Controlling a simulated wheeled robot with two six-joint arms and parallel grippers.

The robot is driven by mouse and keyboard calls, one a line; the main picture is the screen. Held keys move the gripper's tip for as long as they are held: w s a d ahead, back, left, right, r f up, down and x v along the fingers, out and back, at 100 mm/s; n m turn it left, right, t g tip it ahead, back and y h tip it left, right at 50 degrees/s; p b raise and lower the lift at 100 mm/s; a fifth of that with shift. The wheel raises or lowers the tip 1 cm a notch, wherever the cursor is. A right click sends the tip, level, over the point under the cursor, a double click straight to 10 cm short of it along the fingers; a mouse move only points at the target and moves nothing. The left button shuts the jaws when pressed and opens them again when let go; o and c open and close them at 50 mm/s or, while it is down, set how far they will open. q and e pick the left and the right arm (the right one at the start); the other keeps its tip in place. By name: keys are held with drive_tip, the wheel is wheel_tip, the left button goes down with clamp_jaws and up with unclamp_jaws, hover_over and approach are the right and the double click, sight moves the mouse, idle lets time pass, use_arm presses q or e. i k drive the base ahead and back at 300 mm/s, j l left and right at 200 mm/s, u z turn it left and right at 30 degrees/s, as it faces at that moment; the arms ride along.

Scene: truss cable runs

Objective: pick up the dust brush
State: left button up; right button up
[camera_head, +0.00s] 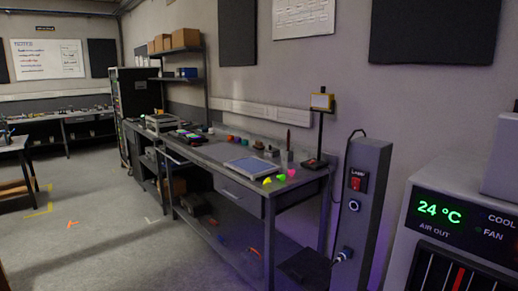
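I cannot clearly make out a dust brush. The workbench (212,151) runs along the right wall, and its items are small at this distance. A thin dark upright item (288,140) stands near the bench's right end, above a small grey holder (286,157); I cannot tell whether it is a brush. A blue-grey flat panel (251,166) lies to its left, with small yellow, green and pink pieces (281,178) at the front edge. Neither of my grippers is in view.
A grey post (362,210) with a red switch stands right of the bench. A cabinet with a green 24 °C display (440,209) fills the right edge. A dark flat box (304,267) sits low by the post. The floor (110,220) at left is mostly open.

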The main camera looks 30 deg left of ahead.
sight(258, 145)
drive_tip(key=i+j, duration=0.2)
drive_tip(key=j, duration=0.15)
drive_tip(key=i+j, duration=0.2)
drive_tip(key=j, duration=0.15)
drive_tip(key=i+j, duration=0.15)
drive_tip(key=j, duration=0.2)
drive_tip(key=i+j+z, duration=0.1)
drive_tip(key=j, duration=0.3)
drive_tip(key=i+j, duration=0.15)
drive_tip(key=j, duration=0.25)
drive_tip(key=i+j, duration=0.15)
drive_tip(key=j, duration=0.2)
drive_tip(key=i+j+z, duration=0.1)
drive_tip(key=j, duration=0.3)
drive_tip(key=i+j, duration=0.15)
drive_tip(key=j, duration=0.25)
drive_tip(key=i+j, duration=0.1)
drive_tip(key=j, duration=0.3)
drive_tip(key=z, duration=0.05)
